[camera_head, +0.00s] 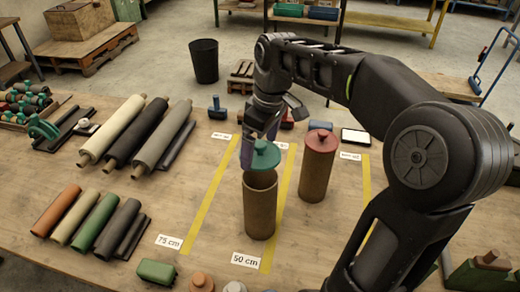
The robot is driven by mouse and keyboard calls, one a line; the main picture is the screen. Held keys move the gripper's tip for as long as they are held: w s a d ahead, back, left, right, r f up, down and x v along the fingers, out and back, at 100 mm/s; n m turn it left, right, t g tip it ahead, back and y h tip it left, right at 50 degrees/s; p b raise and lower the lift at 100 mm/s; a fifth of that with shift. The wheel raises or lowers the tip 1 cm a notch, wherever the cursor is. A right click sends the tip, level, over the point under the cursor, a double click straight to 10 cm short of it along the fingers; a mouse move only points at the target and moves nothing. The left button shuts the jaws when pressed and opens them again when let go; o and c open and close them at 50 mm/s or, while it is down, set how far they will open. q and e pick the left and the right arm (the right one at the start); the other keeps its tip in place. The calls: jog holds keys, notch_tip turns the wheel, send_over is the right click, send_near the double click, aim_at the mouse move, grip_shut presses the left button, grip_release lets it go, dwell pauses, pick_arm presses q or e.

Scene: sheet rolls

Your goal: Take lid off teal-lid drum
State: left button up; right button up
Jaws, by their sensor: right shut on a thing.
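The teal lid (264,159) is in the jaws of my right gripper (261,141), which is shut on its knob. The lid is just above the brown drum (260,212), over its mouth. The drum's dark opening shows beneath the lid, so the two look apart, at least on the near side. The drum stands upright on the table. My right arm reaches in from the right, over the table. My left gripper is not in view.
A second drum (315,175) with a red lid (321,141) stands close on the right. Yellow tape strips (207,207) mark the wooden table (190,195). Several long rolls (135,135) and short rolls (95,222) lie at left. A green block (156,272) is at the front.

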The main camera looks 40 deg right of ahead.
jog(key=shift+r, duration=0.95)
jog(key=shift+f, duration=0.1)
